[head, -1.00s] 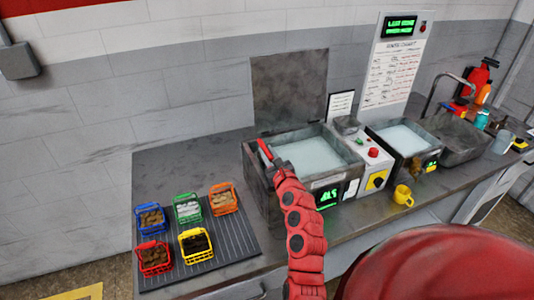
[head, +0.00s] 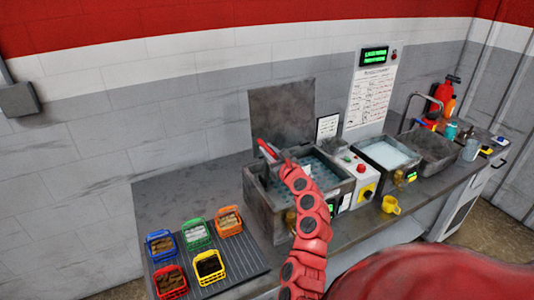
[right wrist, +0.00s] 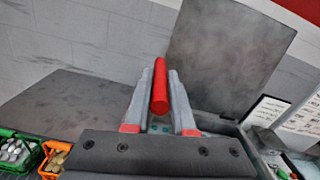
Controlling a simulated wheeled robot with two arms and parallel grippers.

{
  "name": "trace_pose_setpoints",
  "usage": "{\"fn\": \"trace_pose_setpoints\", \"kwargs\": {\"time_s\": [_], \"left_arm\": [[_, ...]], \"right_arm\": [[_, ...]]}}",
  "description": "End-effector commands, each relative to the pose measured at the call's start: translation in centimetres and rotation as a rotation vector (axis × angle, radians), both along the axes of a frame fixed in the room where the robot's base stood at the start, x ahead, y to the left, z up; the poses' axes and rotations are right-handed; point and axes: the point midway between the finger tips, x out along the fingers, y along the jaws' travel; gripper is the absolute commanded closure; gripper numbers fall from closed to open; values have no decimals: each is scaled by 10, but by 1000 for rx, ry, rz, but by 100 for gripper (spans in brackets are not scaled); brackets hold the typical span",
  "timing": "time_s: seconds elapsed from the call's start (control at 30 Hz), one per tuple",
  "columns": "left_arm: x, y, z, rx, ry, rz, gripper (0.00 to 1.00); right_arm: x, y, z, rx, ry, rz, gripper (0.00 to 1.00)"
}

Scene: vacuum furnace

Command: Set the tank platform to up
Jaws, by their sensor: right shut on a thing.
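The left tank (head: 262,207) is a grey metal box on the bench. A perforated bluish-grey platform (head: 322,172) shows near the top inside it, partly hidden by my right arm. My right gripper (head: 272,153) is shut on the red handle. In the right wrist view the red handle (right wrist: 160,92) sits between both fingers of the gripper (right wrist: 160,100). My left gripper is not in view.
A second tank (head: 412,172) with pale liquid stands to the right, past a control box (head: 362,172) with a red button. Coloured baskets (head: 196,233) stand on a ribbed mat at left. A yellow cup (head: 391,204) is near the front edge. A tall grey panel (head: 283,110) stands behind.

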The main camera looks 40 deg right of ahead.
Motion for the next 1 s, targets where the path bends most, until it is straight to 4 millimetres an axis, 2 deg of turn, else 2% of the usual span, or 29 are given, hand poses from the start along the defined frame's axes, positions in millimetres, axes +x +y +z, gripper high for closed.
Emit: {"fn": "trace_pose_setpoints", "kwargs": {"time_s": [0.03, 0.3, 0.33, 0.5, 0.83, 1.0], "left_arm": [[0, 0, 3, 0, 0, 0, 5], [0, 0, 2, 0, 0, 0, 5], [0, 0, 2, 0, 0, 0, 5], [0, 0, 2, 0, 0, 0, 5], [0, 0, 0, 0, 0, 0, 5], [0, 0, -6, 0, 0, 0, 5]], "right_arm": [[-1, -2, 6, -3, -6, -6, 100], [-1, -2, 7, -3, -10, -5, 100], [-1, -2, 7, -3, -10, -5, 76], [-1, -2, 5, -3, -8, -6, 48], [-3, -1, 3, -2, -5, -4, 48], [-16, 2, 2, -1, -8, -5, 48]]}}
